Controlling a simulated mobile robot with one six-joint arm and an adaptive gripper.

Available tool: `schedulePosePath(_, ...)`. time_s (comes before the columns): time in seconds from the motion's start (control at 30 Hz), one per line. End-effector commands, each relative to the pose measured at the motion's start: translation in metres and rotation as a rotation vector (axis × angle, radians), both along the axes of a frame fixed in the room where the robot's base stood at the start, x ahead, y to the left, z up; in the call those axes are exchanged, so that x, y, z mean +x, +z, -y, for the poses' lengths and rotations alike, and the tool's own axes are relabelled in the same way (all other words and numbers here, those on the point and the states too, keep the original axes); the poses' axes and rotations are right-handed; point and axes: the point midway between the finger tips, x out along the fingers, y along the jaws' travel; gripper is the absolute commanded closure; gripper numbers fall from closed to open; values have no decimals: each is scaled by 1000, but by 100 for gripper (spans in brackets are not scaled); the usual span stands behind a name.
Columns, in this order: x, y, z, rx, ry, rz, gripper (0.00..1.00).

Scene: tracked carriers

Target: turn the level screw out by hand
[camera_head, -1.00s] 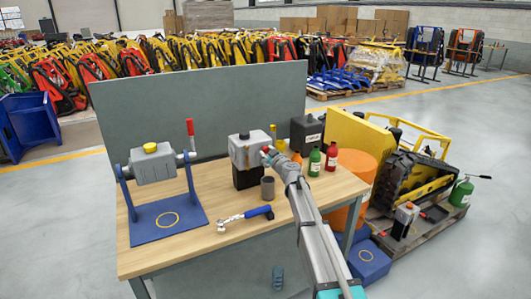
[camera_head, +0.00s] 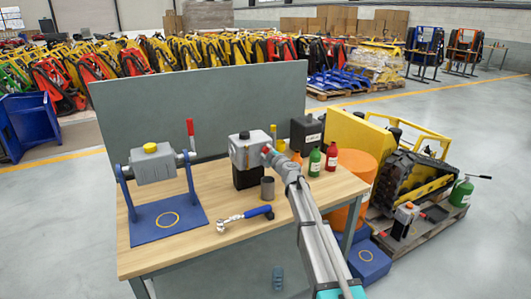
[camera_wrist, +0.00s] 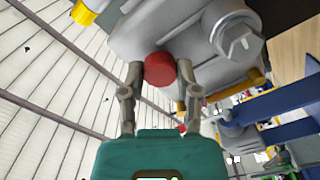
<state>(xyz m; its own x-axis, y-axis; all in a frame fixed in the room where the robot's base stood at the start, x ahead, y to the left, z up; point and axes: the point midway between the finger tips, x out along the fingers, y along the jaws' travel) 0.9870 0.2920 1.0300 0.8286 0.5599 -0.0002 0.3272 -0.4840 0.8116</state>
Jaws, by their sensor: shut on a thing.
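The level screw (camera_wrist: 159,68) shows as a round red head on the side of a grey cast housing (camera_wrist: 185,30) in the wrist view. My gripper (camera_wrist: 159,75) has its two fingers closed on opposite sides of the red head. In the head view the grey housing (camera_head: 247,150) sits on a black block on the bench, and my gripper (camera_head: 267,152) reaches its right side. The screw's threaded part is hidden. A larger grey hex plug (camera_wrist: 239,43) sits beside the screw on the housing.
The wooden bench (camera_head: 235,260) holds a blue-handled wrench (camera_head: 246,217), a grey cup (camera_head: 267,188) and green (camera_head: 314,162) and red (camera_head: 332,157) bottles. A second grey unit (camera_head: 152,165) with a yellow cap stands in a blue stand at left. The bench's front is mostly clear.

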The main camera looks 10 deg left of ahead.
Motion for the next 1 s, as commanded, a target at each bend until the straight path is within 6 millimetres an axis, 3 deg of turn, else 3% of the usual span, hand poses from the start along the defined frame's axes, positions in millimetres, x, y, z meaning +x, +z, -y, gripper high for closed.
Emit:
schedulePosePath(0.4,2,0,0,-237,-1,160,93)
schedulePosePath(0.7,2,0,0,-252,-1,170,93)
schedulePosePath(0.73,2,0,0,-251,-1,170,53)
schedulePosePath(0.87,1,0,0,-251,-1,170,29)
schedulePosePath(1.0,1,0,0,-251,-1,170,26)
